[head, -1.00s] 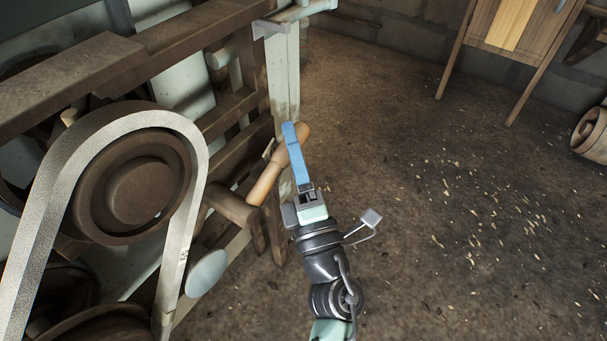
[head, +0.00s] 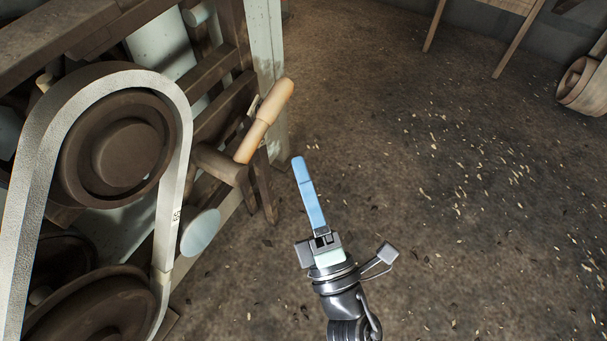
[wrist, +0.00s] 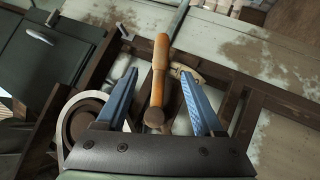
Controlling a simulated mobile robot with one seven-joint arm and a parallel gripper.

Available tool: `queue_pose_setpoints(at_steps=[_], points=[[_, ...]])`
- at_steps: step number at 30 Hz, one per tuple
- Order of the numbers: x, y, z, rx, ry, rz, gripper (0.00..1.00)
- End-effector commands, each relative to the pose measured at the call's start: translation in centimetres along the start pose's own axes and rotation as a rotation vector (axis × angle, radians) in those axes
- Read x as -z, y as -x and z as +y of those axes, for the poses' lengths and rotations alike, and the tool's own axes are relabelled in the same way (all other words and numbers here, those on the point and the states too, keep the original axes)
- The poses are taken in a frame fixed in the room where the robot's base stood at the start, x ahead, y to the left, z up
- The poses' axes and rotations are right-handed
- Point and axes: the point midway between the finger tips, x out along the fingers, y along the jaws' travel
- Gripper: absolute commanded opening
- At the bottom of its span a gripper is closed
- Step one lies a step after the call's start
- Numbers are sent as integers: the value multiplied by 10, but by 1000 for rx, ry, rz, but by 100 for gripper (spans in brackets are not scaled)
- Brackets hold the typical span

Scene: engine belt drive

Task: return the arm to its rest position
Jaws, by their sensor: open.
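My gripper (head: 302,170) shows in the head view with long blue fingers, over the floor to the right of the belt drive. It touches nothing there. In the wrist view, the two blue fingers of my gripper (wrist: 160,85) stand apart with nothing held between them. A wooden handle (head: 265,120) slants up from the machine's side, left of my gripper and clear of it. The same wooden handle (wrist: 160,68) shows beyond and between the fingers in the wrist view.
A pale belt (head: 182,130) runs around a dark upper pulley (head: 125,150) on the engine at left. A pale disc (head: 200,232) sticks out beside it. A barrel-like object (head: 582,85) lies at far right. The brown floor (head: 440,230) right of my gripper is clear apart from scattered chips.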

Motion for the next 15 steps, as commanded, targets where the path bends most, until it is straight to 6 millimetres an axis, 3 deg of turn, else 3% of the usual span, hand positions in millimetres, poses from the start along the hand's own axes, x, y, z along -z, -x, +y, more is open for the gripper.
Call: queue_pose_setpoints(at_steps=[10, 13, 15], points=[[0, -1, 1, -1, -1, -1, 69], [-8, -14, 14, -28, -24, -24, 69], [-18, -33, 34, -68, -64, -58, 69]])
